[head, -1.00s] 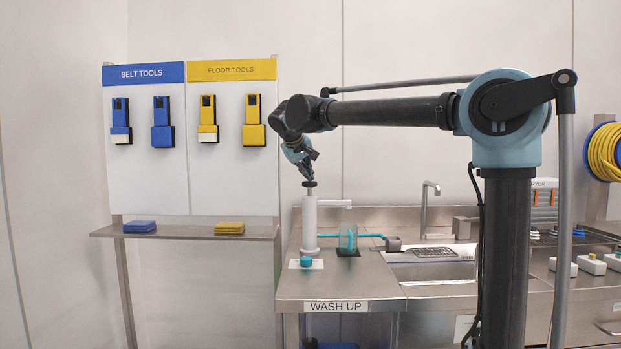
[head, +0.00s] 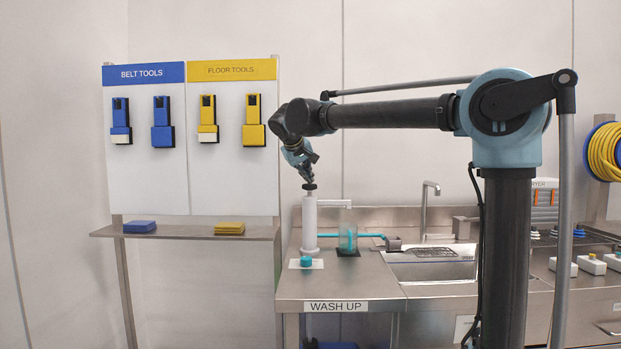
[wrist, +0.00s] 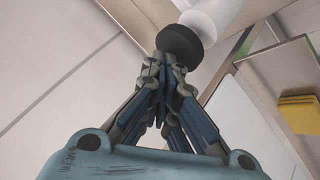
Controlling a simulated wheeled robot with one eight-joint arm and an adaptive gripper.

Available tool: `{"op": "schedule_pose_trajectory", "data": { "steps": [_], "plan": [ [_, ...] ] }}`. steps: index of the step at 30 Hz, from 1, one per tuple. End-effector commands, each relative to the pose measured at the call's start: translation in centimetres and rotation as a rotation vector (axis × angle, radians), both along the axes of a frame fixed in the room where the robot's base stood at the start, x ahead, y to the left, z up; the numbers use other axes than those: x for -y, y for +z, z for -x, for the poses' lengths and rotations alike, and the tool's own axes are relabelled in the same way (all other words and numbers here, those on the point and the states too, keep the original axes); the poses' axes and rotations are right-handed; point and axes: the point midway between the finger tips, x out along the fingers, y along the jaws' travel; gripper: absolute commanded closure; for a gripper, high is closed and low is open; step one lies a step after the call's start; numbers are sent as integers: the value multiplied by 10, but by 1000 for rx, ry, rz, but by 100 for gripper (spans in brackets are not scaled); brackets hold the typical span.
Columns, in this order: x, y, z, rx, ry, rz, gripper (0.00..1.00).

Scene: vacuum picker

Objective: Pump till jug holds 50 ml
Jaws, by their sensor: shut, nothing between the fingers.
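The white pump (head: 309,222) stands upright on the left of the steel counter, with a black knob (head: 309,186) on its plunger and a spout pointing right.
The sink (head: 440,270) and tap (head: 428,195) are to the right. A tool board (head: 190,180) with a shelf (head: 185,232) stands left; blue and yellow pads lie on the shelf.

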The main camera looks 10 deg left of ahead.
Motion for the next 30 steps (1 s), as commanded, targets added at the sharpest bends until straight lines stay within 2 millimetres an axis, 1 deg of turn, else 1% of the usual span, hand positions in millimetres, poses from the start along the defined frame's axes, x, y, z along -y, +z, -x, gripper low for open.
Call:
{"op": "schedule_pose_trajectory", "data": {
  "steps": [8, 30],
  "plan": [
    [0, 1, 0, -1, -1, 0, 100],
    [0, 37, 0, 0, 0, 0, 100]
  ]
}}
